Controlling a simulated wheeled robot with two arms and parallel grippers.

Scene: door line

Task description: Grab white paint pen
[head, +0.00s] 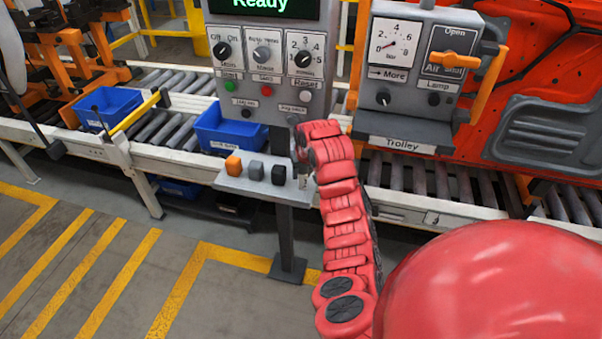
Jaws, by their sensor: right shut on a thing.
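My right arm reaches in from the lower right. Its gripper (300,165) is at the right end of a small grey stand (235,207), mostly hidden behind the red arm segments. It is shut on a small, pale, upright thing (303,183), which looks like the white paint pen; only a short part shows. I cannot tell whether it touches the stand top. My left gripper is not in view.
Behind the stand are a control panel (265,75) with knobs and buttons, and a Trolley panel (410,75) with a gauge and an orange handle. Blue bins (228,130) sit along the roller conveyor (165,130). The floor at left, with yellow lines, is clear.

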